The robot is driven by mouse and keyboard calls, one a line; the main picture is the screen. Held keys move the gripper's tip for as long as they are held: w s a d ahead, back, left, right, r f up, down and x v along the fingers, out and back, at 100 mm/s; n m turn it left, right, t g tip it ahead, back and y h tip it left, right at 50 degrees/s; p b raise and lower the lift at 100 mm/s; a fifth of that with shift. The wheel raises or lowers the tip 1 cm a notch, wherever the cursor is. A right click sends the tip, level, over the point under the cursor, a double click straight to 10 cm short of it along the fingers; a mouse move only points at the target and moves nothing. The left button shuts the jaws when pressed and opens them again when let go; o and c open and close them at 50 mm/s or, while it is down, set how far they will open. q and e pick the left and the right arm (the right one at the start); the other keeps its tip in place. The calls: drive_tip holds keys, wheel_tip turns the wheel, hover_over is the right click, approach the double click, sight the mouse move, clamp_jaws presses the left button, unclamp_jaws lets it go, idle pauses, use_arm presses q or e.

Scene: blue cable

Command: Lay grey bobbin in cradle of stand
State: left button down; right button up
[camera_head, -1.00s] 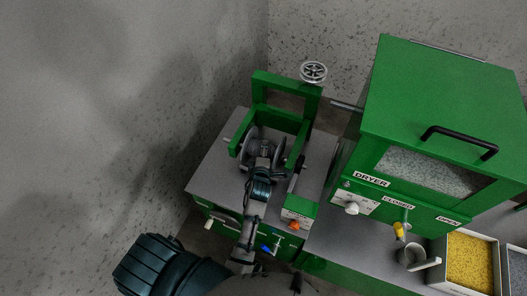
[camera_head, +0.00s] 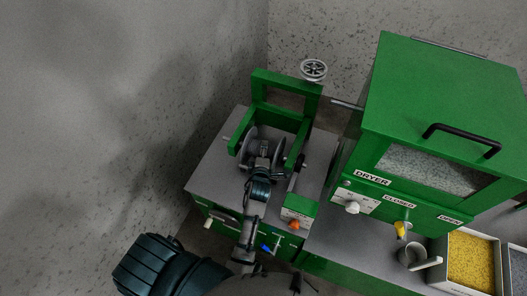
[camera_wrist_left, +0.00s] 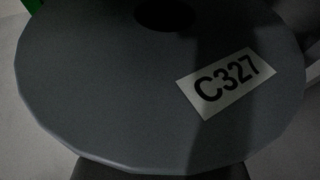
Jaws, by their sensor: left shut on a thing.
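The grey bobbin (camera_head: 248,143) is at the green stand (camera_head: 285,121), between the stand's two side arms. Its left flange shows past my gripper. Short grey rod ends show by the outer sides of the side arms. I cannot tell whether the bobbin rests in the cradle or hangs just above it. My left gripper (camera_head: 264,150) is shut on the bobbin, reaching in from the front. In the left wrist view a grey bobbin flange (camera_wrist_left: 110,90) with a dark centre hole and a white C327 label (camera_wrist_left: 226,83) fills most of the picture.
The stand is on a grey worktop (camera_head: 215,165) against the wall. A green box with an orange knob (camera_head: 294,225) is just right of my arm.

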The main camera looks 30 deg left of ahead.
use_arm(q)
drive_tip(key=shift+c, duration=0.8)
unclamp_jaws()
